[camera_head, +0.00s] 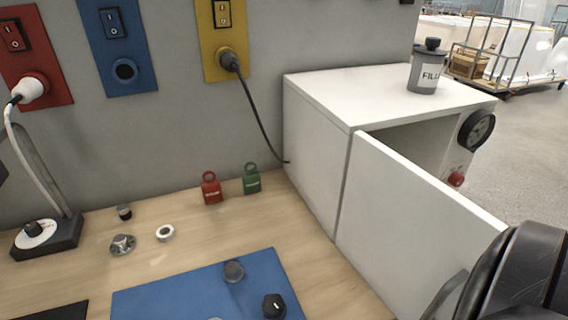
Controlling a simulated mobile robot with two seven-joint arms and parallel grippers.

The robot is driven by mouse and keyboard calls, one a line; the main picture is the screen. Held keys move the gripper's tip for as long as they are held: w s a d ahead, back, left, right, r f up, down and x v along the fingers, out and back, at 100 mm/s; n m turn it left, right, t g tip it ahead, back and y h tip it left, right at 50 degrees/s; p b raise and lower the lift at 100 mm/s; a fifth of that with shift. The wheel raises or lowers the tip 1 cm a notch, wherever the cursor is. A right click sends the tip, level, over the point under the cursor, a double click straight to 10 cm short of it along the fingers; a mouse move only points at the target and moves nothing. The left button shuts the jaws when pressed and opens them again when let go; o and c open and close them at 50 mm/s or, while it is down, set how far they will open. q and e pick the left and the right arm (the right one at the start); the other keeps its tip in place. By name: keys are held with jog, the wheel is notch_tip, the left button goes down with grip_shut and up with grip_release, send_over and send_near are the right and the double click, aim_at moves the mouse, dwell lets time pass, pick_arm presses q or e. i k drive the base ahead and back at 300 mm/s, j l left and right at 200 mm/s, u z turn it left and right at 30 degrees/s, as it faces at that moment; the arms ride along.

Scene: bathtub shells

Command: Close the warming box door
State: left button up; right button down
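The white warming box (318,150) stands at the right of the workbench against the grey wall. Its white door (405,225) is open and swings out from the box's near left edge toward the lower right, showing the dark inside (410,142). My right gripper (490,285), black, is at the lower right corner and overlaps the door's free end in the picture. I cannot tell whether it touches the door, and its fingertips are not clear. My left gripper is not in view.
A grey canister (428,68) stands on the box, whose front has a dial (476,130) and red knob (456,179).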

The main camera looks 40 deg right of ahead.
aim_at(415, 240)
jog(key=z, duration=1.4)
